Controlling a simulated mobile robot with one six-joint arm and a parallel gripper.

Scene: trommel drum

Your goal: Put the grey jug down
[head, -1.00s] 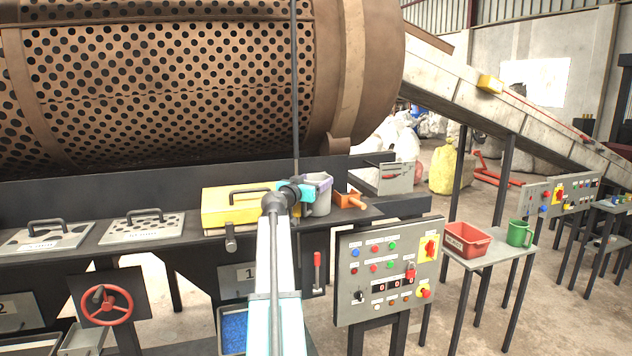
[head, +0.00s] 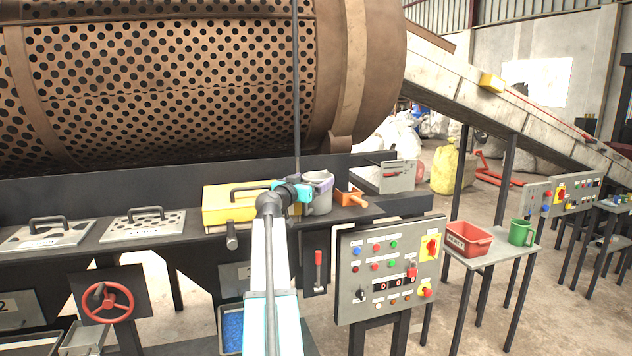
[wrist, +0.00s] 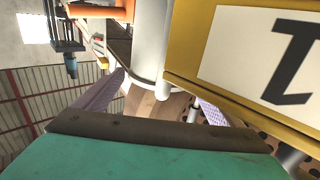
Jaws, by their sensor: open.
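The grey jug (head: 318,200) stands upright on the dark ledge under the drum, just right of the yellow box. My gripper (head: 313,187) is at the jug's upper part. Its purple fingers are open, one on either side of the jug in the wrist view (wrist: 162,92). The jug also shows there as a pale cylinder (wrist: 150,40) between the fingers. Whether a finger still touches it cannot be told. The jug's base is small in the head view, but it appears to rest on the ledge.
The yellow box (head: 222,209) is close on the jug's left; its numbered face fills the right of the wrist view (wrist: 215,45). An orange scoop-like item (head: 350,198) lies close on the right. A thin upright pole (head: 296,90) passes behind my wrist. The control panel (head: 388,300) stands below right.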

